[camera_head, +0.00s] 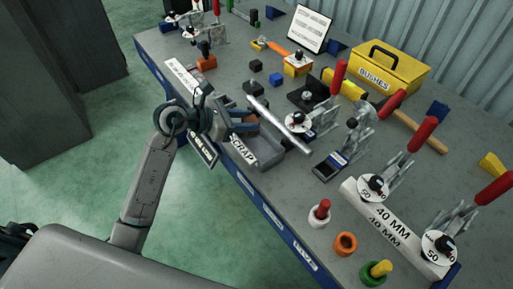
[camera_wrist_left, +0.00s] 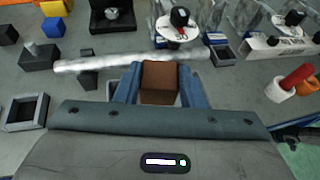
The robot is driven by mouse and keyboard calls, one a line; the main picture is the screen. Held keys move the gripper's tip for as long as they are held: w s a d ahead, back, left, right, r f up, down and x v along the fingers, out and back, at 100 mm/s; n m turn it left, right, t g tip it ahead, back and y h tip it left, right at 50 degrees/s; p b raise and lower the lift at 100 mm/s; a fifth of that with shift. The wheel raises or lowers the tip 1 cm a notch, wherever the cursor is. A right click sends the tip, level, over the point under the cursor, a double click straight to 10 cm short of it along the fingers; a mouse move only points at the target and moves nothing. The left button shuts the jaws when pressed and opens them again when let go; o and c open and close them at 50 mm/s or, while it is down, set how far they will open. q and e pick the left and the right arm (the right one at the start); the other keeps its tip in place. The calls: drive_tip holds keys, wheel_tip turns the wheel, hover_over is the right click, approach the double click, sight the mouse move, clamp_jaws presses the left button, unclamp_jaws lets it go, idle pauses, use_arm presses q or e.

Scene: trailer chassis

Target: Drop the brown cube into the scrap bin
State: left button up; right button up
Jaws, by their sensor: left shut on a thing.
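The brown cube (camera_wrist_left: 159,83) sits between the two blue fingers of my left gripper (camera_wrist_left: 160,88), which is shut on it. In the head view my left gripper (camera_head: 222,122) is at the bench's near edge, beside and partly over the grey scrap bin (camera_head: 268,153), labelled SCRAP. In the left wrist view the bin is mostly hidden behind the gripper and cube. My right gripper is not in view.
A silvery bar (camera_head: 280,127) lies across the far side of the bin. Toggle clamps with red handles (camera_head: 338,77) stand beyond it. A yellow BUSHES box (camera_head: 390,72) is at the back. Small blue and black cubes (camera_head: 276,79) lie on the grey bench.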

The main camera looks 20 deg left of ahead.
use_arm(q)
drive_tip(key=o, duration=1.1)
drive_tip(key=shift+c, duration=0.2)
drive_tip(key=shift+a, duration=0.15)
drive_tip(key=shift+s+a+r, duration=0.15)
drive_tip(key=shift+s+a, duration=0.05)
drive_tip(key=shift+a, duration=0.05)
drive_tip(key=b+v, duration=0.2)
drive_tip(key=v, duration=0.8)
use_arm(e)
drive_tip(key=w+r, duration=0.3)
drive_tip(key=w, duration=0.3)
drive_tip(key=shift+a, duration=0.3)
use_arm(q)
drive_tip(key=shift+s+d, duration=0.1)
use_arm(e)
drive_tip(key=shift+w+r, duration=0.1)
